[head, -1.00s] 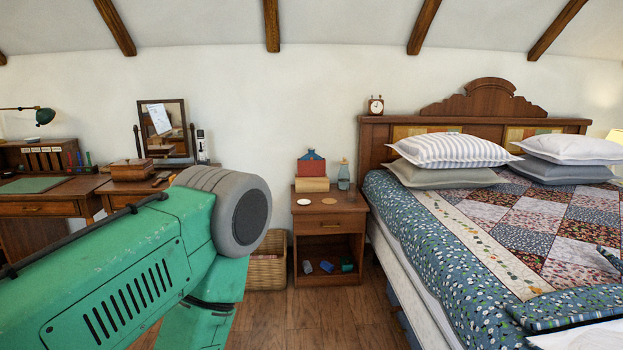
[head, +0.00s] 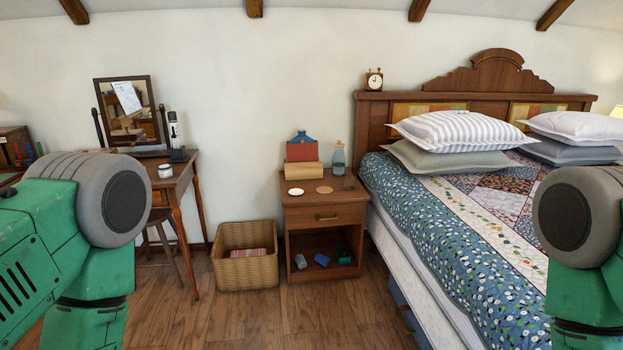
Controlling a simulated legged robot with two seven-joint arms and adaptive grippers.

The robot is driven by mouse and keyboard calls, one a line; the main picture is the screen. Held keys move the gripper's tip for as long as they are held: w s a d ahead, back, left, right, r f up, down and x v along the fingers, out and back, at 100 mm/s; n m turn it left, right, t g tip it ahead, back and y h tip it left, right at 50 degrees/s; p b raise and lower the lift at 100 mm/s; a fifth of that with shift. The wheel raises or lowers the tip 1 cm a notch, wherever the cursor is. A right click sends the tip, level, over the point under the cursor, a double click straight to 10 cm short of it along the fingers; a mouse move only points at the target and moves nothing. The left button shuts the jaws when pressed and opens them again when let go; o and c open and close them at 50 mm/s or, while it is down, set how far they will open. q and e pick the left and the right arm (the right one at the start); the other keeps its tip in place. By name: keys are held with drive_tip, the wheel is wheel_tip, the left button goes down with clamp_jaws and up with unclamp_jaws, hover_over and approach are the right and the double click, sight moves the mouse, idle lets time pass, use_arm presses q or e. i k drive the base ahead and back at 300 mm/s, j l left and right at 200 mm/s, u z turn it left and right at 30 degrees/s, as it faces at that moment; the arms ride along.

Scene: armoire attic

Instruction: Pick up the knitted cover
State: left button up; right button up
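I cannot tell for certain which thing is the knitted cover. A red item with a blue top (head: 302,147) stands on a tan block (head: 303,172) on the nightstand (head: 325,213). A folded reddish striped cloth (head: 248,253) lies in the wicker basket (head: 246,277) on the floor. Small blue, pale and green items (head: 321,259) lie in the nightstand's open shelf. Only my green arm links show, at the left and right edges. Neither gripper is in view.
A bed with a floral quilt (head: 432,215) fills the right side. A desk with a mirror (head: 128,110) and a stool (head: 165,240) stand at left. A glass bottle (head: 339,158) and two discs (head: 324,189) are on the nightstand. Wood floor (head: 285,322) in front is clear.

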sight(306, 152)
drive_tip(key=i+j+u, duration=0.2)
drive_tip(key=i, duration=0.35)
drive_tip(key=i+j+u, duration=0.25)
drive_tip(key=i, duration=0.35)
drive_tip(key=i+u, duration=0.2)
drive_tip(key=i, duration=0.35)
